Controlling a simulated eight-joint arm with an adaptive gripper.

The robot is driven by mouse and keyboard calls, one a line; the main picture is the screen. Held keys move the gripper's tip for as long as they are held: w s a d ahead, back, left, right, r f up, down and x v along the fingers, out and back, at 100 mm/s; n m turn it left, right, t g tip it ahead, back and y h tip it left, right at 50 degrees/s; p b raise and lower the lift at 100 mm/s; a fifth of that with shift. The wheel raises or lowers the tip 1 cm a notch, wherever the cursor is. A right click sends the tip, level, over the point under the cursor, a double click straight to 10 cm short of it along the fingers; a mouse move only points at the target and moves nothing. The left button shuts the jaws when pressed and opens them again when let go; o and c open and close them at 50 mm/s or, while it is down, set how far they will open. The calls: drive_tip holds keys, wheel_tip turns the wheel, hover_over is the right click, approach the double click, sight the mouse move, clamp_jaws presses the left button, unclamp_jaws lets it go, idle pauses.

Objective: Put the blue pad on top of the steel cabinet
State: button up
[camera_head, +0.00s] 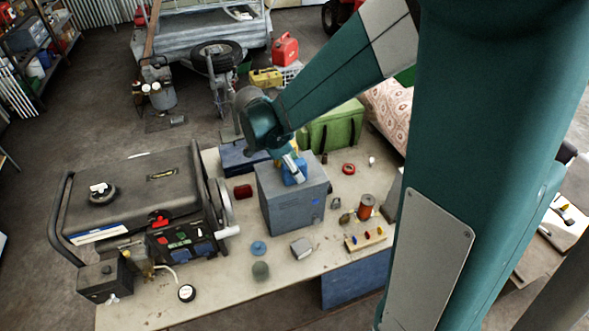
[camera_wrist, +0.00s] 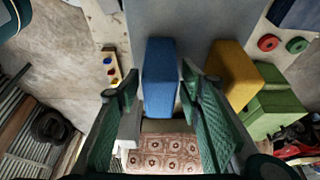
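The grey steel cabinet (camera_head: 283,212) stands on the workbench. The blue pad (camera_head: 289,179) is on its top face, partly hidden by my gripper (camera_head: 295,167) in the head view. In the wrist view the blue pad (camera_wrist: 160,80) is a plain blue block against the grey cabinet top (camera_wrist: 190,22). My gripper's two green fingers (camera_wrist: 158,88) are apart, one on each side of the pad, with a visible gap at the left finger. A yellow block (camera_wrist: 232,76) stands beside the pad, outside the right finger. I cannot tell whether the pad lies flat against the cabinet.
A large black generator (camera_head: 135,200) fills the bench's left side. A green box (camera_head: 332,128) stands behind the cabinet. A red-brown spool (camera_head: 365,207), a wooden strip with coloured pegs (camera_head: 366,239) and a blue disc (camera_head: 259,248) lie around it.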

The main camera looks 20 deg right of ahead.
drive_tip(key=v, duration=1.2)
drive_tip(key=shift+r, duration=0.1)
idle(0.6)
drive_tip(key=s+r+n+t+y, duration=0.1)
drive_tip(key=s+n+t+y, duration=0.1)
drive_tip(key=s+n, duration=0.7)
drive_tip(key=s+d+r+n+t+y, duration=0.1)
drive_tip(key=s+r+n+t+y, duration=0.1)
drive_tip(key=s+n+t, duration=0.3)
drive_tip(key=s+n, duration=0.4)
drive_tip(key=s, duration=0.1)
drive_tip(key=shift+s+d, duration=0.25)
drive_tip(key=shift+s, duration=0.1)
